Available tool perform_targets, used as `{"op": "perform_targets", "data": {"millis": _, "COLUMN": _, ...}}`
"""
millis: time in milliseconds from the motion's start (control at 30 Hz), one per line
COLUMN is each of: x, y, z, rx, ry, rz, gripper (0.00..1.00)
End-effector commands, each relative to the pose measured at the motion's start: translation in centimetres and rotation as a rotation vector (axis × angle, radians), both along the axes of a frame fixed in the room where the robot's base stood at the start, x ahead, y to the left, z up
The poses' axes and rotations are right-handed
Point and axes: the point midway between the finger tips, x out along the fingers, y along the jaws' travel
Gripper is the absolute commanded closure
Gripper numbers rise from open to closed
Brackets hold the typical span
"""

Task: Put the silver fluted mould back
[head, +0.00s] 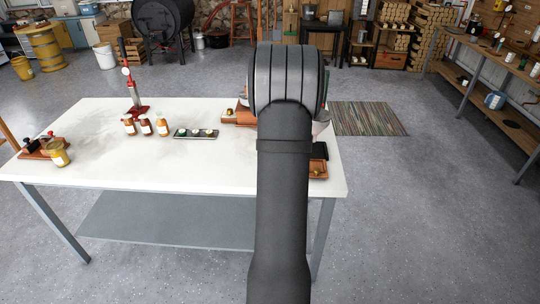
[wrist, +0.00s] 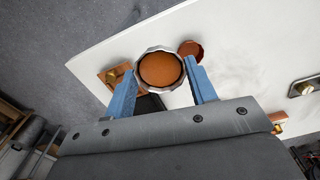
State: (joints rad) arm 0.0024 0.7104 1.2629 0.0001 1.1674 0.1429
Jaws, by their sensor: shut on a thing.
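In the wrist view, the silver fluted mould (wrist: 137,62) sits between the two blue fingers of my gripper (wrist: 161,76). Its rim is faceted and silver, and its round inside looks orange-brown. My gripper is shut on it, with a finger at either side, above the white table (wrist: 240,45). How high the mould is above the table I cannot tell. In the head view, my own arm hides the gripper and most of what is around it at the table's right end.
In the wrist view, a copper-brown block with a brass knob (wrist: 108,76) lies left of the mould and a dark red round piece (wrist: 190,48) right of it. In the head view, small bottles (head: 146,126) and a dark tray (head: 196,134) stand left of my arm. The table's front middle is clear.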

Motion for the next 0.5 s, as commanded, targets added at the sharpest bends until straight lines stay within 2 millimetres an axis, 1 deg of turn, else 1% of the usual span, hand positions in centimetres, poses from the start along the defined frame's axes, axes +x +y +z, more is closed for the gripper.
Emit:
{"op": "perform_targets", "data": {"millis": 33, "x": 0.8, "y": 0.4, "z": -0.1, "rx": 0.0, "ry": 0.001, "rz": 0.03, "gripper": 0.65}}
{"op": "perform_targets", "data": {"millis": 100, "x": 1.6, "y": 0.7, "z": -0.1, "rx": 0.0, "ry": 0.0, "rz": 0.07, "gripper": 0.65}}
{"op": "perform_targets", "data": {"millis": 367, "x": 5.4, "y": 1.6, "z": -0.2, "rx": 0.0, "ry": 0.0, "rz": 0.237, "gripper": 0.65}}
{"op": "perform_targets", "data": {"millis": 500, "x": 8.2, "y": 2.2, "z": -0.6, "rx": -0.001, "ry": 0.001, "rz": 0.368, "gripper": 0.65}}
